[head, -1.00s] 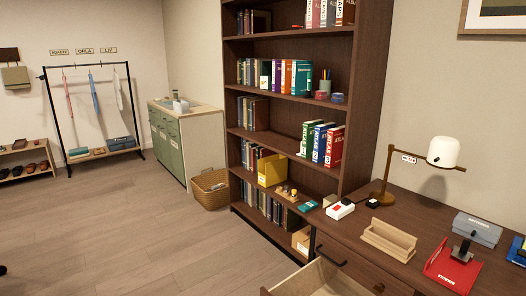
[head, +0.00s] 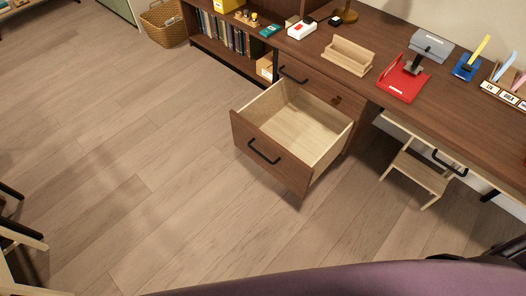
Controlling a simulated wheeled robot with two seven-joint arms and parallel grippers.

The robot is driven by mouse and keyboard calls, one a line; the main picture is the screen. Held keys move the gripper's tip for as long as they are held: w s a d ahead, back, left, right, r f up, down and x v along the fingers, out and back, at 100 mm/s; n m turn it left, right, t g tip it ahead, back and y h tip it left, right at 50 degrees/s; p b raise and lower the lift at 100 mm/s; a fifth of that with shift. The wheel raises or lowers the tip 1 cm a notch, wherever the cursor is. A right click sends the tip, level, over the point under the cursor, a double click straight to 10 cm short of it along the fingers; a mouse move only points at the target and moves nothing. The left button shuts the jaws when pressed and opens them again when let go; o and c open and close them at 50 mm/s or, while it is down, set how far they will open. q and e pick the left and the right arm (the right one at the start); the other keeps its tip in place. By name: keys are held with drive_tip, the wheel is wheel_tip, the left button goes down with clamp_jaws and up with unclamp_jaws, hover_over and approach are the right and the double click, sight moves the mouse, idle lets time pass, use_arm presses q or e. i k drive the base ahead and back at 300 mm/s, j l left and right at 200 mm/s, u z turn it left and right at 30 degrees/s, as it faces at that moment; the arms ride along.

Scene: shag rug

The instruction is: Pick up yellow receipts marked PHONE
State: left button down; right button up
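A yellow slip (head: 480,49) stands upright in or at a small blue holder (head: 466,67) on the right part of the desk. Any marking on it is too small to read. A pale blue slip (head: 504,66) and a pink slip (head: 519,82) stand to its right, by a wooden rack with white labels (head: 506,96). I cannot make out the word PHONE anywhere. Neither of my grippers shows in the head view.
An open, empty drawer (head: 268,156) juts out from the desk (head: 384,113). A small step stool (head: 418,172) stands under the desk. Floor at left is mostly clear.

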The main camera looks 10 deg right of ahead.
sight(485, 41)
drive_tip(key=z, duration=1.7)
